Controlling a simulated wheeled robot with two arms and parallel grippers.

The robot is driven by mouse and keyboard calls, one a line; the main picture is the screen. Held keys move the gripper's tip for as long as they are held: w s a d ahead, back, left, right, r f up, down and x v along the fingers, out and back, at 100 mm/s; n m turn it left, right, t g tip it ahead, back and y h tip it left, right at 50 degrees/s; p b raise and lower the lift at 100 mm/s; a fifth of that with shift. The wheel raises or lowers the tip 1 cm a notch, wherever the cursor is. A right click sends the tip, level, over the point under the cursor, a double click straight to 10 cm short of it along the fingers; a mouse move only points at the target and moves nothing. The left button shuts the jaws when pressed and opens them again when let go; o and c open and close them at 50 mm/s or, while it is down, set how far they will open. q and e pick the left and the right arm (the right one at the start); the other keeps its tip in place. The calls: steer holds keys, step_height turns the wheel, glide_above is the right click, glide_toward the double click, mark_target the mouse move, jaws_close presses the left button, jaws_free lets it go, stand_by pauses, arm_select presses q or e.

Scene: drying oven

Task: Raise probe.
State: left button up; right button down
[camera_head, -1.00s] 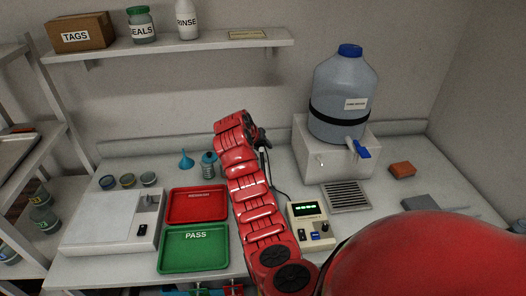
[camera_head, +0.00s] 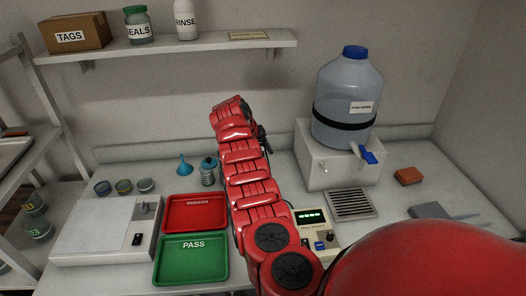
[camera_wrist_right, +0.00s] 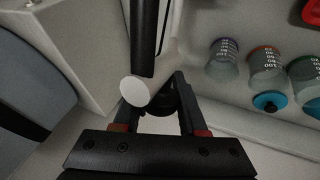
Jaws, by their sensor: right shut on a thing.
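My right gripper (camera_head: 263,140) is above the bench, mostly hidden behind my red right arm in the head view. In the right wrist view its two fingers (camera_wrist_right: 164,98) are closed on a dark piece (camera_wrist_right: 178,92), which I take for the probe. A white disc (camera_wrist_right: 133,91) and a long black bar (camera_wrist_right: 145,38) show by the fingertips; I cannot tell whether they belong to the probe. The meter (camera_head: 316,232) with a green lit display stands on the bench, partly covered by my arm. My left gripper is not in view.
A large water jug (camera_head: 345,95) sits on a white stand (camera_head: 335,165) at right, with a drain grille (camera_head: 352,204) in front. A shelf (camera_head: 165,47) hangs above.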

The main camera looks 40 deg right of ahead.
stand_by(0.3)
steer(key=c, duration=0.8)
jaws_free()
steer(key=o, duration=0.3)
steer(key=shift+w+f, duration=0.1)
steer(key=shift+w, duration=0.05)
steer(key=shift+o, duration=0.2)
steer(key=b+v, duration=0.4)
steer(key=v, duration=1.3)
steer(key=shift+r, duration=0.25)
